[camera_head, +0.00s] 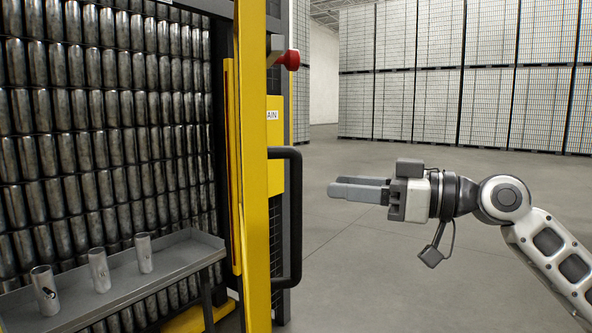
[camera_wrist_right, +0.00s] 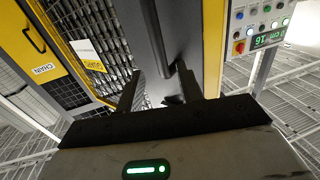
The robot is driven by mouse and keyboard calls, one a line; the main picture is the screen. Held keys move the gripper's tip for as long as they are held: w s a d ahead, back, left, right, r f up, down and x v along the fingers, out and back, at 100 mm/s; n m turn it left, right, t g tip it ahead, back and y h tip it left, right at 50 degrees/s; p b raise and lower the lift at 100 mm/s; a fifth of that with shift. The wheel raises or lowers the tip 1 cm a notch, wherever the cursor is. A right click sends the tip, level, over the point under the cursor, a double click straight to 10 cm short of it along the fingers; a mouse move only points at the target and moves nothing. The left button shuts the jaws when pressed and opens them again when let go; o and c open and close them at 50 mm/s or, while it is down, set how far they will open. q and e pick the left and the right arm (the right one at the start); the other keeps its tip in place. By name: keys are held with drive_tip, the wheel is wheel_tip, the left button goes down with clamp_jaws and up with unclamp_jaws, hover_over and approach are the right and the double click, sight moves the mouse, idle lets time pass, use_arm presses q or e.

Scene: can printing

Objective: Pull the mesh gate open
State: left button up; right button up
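The mesh gate (camera_head: 275,238) shows at a steep angle in the head view, beside a yellow post, with a black upright bar handle (camera_head: 296,215) on its right side. My right gripper (camera_head: 335,190) is right of the handle, its fingers pointing left, with a visible gap between fingertips and handle. In the right wrist view its two fingers (camera_wrist_right: 160,92) stand apart with nothing clearly held between them. Dark upright bars lie ahead of them; which is the handle is hard to tell. Mesh (camera_wrist_right: 112,68) shows left of them. My left gripper is out of view.
Stacked cans (camera_head: 100,130) and a grey shelf (camera_head: 150,275) with three cans are further left. A control panel (camera_wrist_right: 262,25) shows in the right wrist view. The floor (camera_head: 400,280) at right is clear.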

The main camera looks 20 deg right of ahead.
drive_tip(key=p+x, duration=0.2)
drive_tip(key=x, duration=0.6)
drive_tip(key=shift+w+a, duration=0.2)
drive_tip(key=shift+a, duration=0.1)
clamp_jaws()
drive_tip(key=shift+d+f, duration=0.1)
